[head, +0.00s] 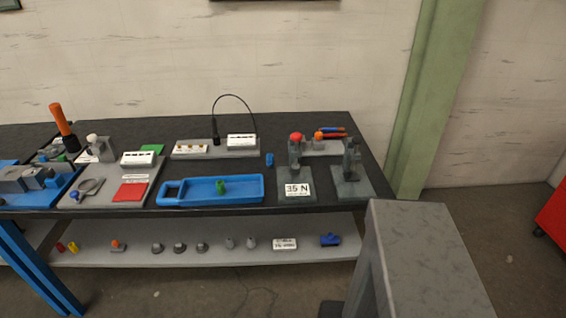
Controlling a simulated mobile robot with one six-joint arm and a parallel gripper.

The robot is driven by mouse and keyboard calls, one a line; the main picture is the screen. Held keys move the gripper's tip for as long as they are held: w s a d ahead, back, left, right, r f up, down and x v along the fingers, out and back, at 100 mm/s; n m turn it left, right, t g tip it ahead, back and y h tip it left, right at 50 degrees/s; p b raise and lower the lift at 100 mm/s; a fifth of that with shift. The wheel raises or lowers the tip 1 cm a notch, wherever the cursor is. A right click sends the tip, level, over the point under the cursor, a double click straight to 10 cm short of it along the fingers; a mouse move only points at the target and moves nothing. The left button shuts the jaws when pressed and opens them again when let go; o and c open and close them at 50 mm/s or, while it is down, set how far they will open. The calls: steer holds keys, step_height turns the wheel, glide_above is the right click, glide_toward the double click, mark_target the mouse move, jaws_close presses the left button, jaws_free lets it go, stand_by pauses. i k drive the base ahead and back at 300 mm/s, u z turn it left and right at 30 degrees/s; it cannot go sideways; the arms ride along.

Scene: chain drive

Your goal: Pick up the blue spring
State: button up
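A small blue piece (269,159), which looks like the blue spring, stands on the dark bench top (330,128). It is just right of the blue tray (245,198) and left of the grey fixture marked 35 N (297,198). It is too small in the picture to make out coils. It stands apart from its neighbours, with nothing in front of it. My gripper is not in view.
A green part (221,186) sits in the blue tray. Behind is a grey panel (240,153) with a looped black cable. A second grey fixture (351,185) stands at right. A lower shelf (210,259) holds several small parts. A grey-topped stand (425,235) is front right.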

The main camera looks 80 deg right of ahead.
mark_target(270, 157)
steer(key=z, duration=0.15)
steer(key=k, duration=1.05)
steer(key=z, duration=0.25)
